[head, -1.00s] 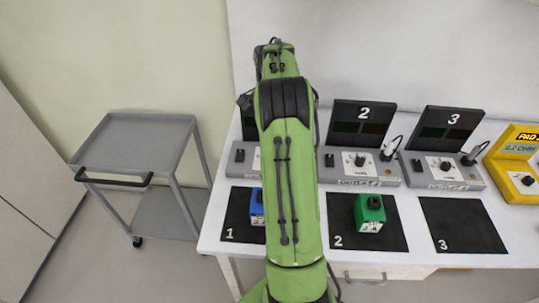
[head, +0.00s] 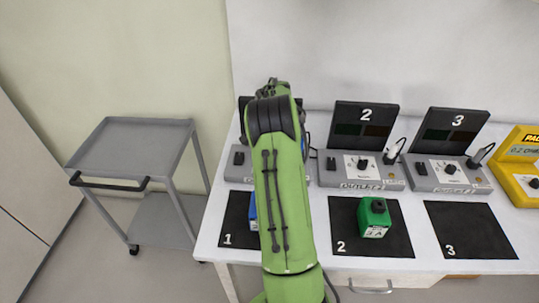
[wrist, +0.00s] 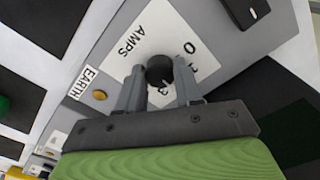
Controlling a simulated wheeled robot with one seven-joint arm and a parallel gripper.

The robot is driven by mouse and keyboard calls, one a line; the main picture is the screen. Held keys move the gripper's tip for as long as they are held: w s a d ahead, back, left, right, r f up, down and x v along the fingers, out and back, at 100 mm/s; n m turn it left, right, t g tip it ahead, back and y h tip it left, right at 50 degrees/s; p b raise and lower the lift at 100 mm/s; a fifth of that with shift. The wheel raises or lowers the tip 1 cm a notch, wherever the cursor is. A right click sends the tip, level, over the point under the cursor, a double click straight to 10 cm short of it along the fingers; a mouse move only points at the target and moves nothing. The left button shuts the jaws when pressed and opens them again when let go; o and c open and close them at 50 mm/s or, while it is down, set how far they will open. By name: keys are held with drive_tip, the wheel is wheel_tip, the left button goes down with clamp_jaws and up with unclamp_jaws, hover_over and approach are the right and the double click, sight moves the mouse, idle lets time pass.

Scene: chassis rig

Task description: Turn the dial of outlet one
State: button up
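Outlet one (head: 239,168) is a grey box at the back left of the table, mostly hidden behind my arm in the head view. Its dial (wrist: 159,68) is a round black knob on a white plate marked AMPS, seen in the wrist view. My gripper (wrist: 159,78) has one finger on each side of the dial, with narrow gaps seeming to show beside the knob. It looks open, and I cannot tell whether a finger touches. In the head view my arm hides the gripper and the dial.
Outlet two (head: 338,177) and outlet three (head: 432,182) stand to the right, each with a plug. A green block (head: 374,220) sits on mat two (head: 345,240). A blue block (head: 252,208) is partly behind my arm. A grey cart (head: 140,140) stands left.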

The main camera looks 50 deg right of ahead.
drive_tip(key=c, duration=0.5)
drive_tip(key=n+p, duration=0.1)
drive_tip(key=n, duration=0.2)
drive_tip(key=shift+r, duration=0.1)
drive_tip(key=n+p, duration=0.1)
drive_tip(key=n, duration=0.3)
drive_tip(key=shift+n, duration=0.3)
drive_tip(key=n+p, duration=0.1)
drive_tip(key=n, duration=0.3)
drive_tip(key=shift+n, duration=2)
